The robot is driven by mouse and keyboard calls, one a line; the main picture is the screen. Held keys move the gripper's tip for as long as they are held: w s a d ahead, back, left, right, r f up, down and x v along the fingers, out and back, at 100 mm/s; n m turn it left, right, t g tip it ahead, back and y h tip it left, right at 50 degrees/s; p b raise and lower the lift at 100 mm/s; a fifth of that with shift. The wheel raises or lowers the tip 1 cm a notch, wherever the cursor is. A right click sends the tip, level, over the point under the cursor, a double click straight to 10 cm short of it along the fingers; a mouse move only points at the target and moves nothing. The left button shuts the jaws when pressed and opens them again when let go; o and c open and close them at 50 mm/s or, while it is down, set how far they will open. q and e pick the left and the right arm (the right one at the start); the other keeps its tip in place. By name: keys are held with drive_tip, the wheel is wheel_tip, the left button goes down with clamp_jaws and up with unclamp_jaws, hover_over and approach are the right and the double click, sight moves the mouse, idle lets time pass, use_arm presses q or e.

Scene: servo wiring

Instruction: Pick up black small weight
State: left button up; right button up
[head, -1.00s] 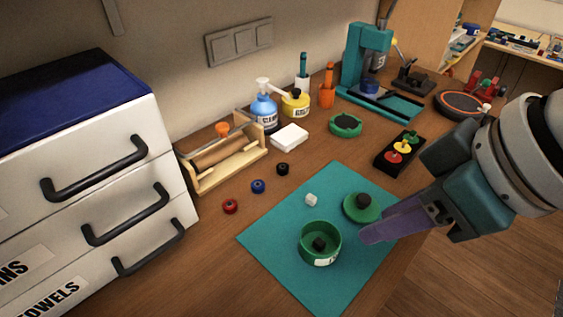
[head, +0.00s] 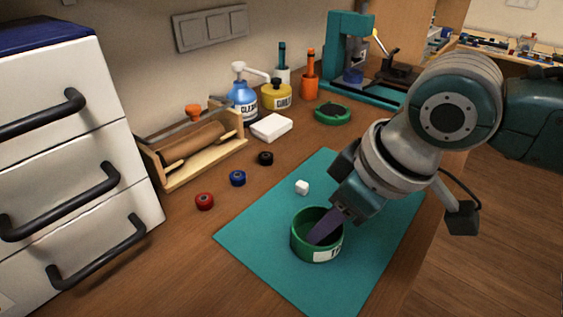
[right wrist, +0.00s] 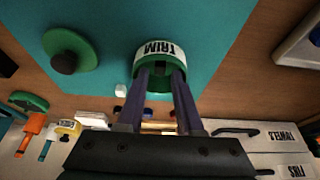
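The green round tub (head: 300,241) labelled TRIM stands on the teal mat; it also shows in the right wrist view (right wrist: 164,46). My right gripper (head: 318,238) reaches down into the tub from the upper right. In the right wrist view its two purple fingers (right wrist: 163,76) are apart, with their tips inside the tub. My left gripper is not in view.
A white cube (head: 302,187) lies on the teal mat (head: 262,232) behind the tub. A green lid with a black knob (right wrist: 70,48) lies beside the tub. Red (head: 204,201), blue (head: 237,178) and black (head: 265,158) spools stand left of the mat. Drawers (head: 70,150) stand at left.

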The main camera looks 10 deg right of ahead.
drive_tip(key=shift+x, duration=1.15)
clamp_jaws()
